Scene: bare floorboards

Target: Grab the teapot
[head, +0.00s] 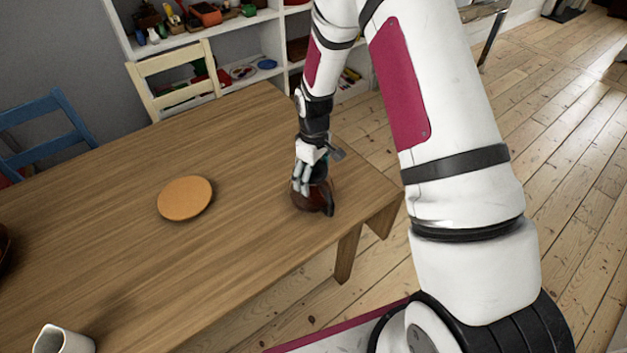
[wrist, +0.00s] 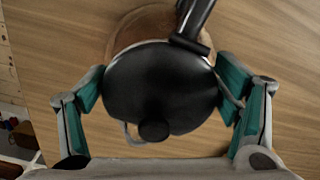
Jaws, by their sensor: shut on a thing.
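The teapot (head: 309,197) is dark reddish-brown in the head view and stands near the right end of the wooden table (head: 240,140). In the wrist view the teapot (wrist: 158,88) shows from above, with a round black lid, a dark knob and a thick black part at the upper right. My gripper (head: 312,182) reaches down onto the teapot from above. In the wrist view its two fingers lie on either side of the teapot, shut on it. The exact contact points are partly hidden.
A round orange-brown disc (head: 185,198) lies on the table left of the teapot. A white cup (head: 63,341) stands at the lower left. A cream chair (head: 175,75) and a blue chair (head: 45,135) stand behind the table. Shelves with small items are at the back.

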